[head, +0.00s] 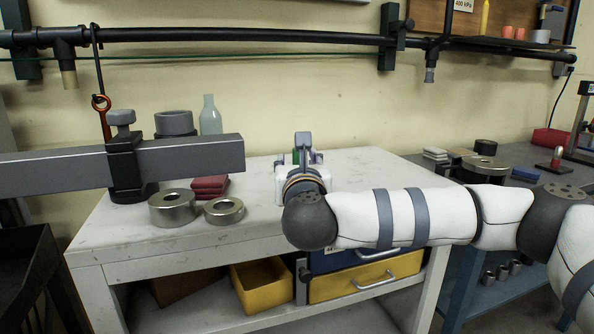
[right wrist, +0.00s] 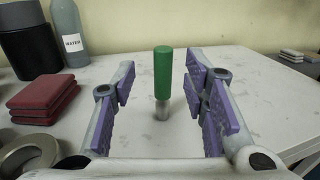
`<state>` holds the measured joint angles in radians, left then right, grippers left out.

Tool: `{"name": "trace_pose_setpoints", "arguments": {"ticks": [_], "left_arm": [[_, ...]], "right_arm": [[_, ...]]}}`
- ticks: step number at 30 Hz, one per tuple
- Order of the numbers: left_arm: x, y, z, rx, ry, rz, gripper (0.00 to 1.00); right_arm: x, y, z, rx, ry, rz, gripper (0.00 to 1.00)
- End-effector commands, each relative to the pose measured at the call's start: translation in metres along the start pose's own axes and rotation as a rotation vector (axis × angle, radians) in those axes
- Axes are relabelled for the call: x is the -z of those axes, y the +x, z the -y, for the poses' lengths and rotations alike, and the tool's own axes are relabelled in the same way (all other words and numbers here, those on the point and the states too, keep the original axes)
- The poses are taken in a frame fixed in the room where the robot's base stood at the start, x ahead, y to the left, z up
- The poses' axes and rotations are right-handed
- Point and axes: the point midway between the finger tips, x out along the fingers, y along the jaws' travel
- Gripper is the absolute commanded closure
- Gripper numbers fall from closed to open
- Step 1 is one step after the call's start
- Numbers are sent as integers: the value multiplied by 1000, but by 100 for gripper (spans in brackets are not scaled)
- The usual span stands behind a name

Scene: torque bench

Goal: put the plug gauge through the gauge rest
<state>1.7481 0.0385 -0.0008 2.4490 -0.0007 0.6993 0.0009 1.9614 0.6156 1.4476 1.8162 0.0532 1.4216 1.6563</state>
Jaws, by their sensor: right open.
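The plug gauge, with a green handle (right wrist: 163,73) and a short bright metal end (right wrist: 162,110) below it, stands upright on the white bench top in the right wrist view. My right gripper (right wrist: 160,88) is open, its purple-padded fingers to either side of the gauge with gaps on both sides. In the head view my right gripper (head: 303,156) is over the bench, with a bit of green showing between its fingers and the rest hidden. I cannot pick out the gauge rest for certain. My left gripper is not in view.
Two steel rings (head: 173,208) and (head: 224,210), red pads (head: 209,187), a dark cylinder (head: 174,123) and a bottle (head: 210,116) stand left of my right gripper. A grey bar (head: 190,155) crosses the bench's left side. The bench right of the gauge is clear.

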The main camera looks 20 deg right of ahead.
Motion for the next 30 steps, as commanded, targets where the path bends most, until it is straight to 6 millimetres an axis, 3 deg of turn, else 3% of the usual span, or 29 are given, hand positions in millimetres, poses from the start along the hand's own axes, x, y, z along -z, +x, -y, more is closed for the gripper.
{"name": "trace_pose_setpoints", "arguments": {"ticks": [9,17,22,30], "left_arm": [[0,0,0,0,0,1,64],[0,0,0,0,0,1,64],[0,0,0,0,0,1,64],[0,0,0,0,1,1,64]], "right_arm": [[3,51,4,-1,-1,0,59],[2,56,4,-3,-2,1,59],[2,56,4,-3,-2,1,98],[2,56,4,-3,-2,1,100]]}}
